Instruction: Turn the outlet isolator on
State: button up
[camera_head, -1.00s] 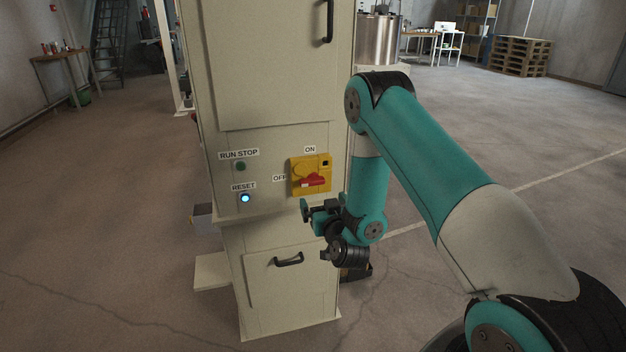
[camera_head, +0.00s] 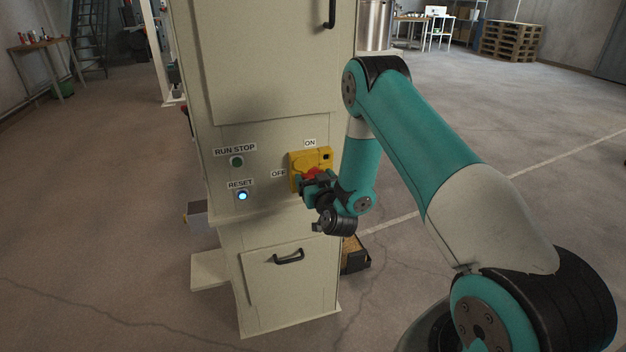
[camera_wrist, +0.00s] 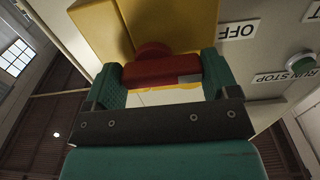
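The outlet isolator (camera_head: 325,157) is a yellow switch box with a red handle (camera_head: 314,173) on the beige cabinet's front. Its labels read ON above and OFF at its left. The handle points toward the OFF side. My gripper (camera_head: 306,184) is right at the handle and partly covers it. In the wrist view the red handle (camera_wrist: 160,70) lies crosswise between the two teal fingers of my gripper (camera_wrist: 163,78), which stand wide apart. The handle spans most of that gap; whether the fingers press on its ends I cannot tell. The yellow box (camera_wrist: 185,25) is just beyond.
Left of the isolator are a green RUN STOP button (camera_head: 237,162) and a lit blue RESET button (camera_head: 242,196). Black door handles (camera_head: 289,257) stick out below and above. A small bin (camera_head: 355,254) stands beside the cabinet. The floor around is mostly clear.

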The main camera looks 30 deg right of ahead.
jog(key=c, duration=0.4)
jog(key=shift+o, duration=0.2)
jog(key=shift+m, duration=0.4)
jog(key=m+b, duration=0.2)
jog(key=m, duration=0.1)
jog(key=shift+m, duration=0.3)
jog(key=m+b, duration=0.2)
jog(key=m, duration=0.1)
jog(key=shift+m, duration=0.3)
jog(key=m+b, duration=0.1)
jog(key=m, duration=0.1)
jog(key=m+b, duration=0.1)
jog(key=m, duration=0.2)
jog(key=shift+s+d+r, duration=0.1)
jog(key=shift+d+r, duration=0.05)
jog(key=shift+d, duration=0.05)
jog(key=shift+d+r+m+b, duration=0.1)
jog(key=shift+m+b, duration=0.6)
jog(key=shift+m, duration=1.8)
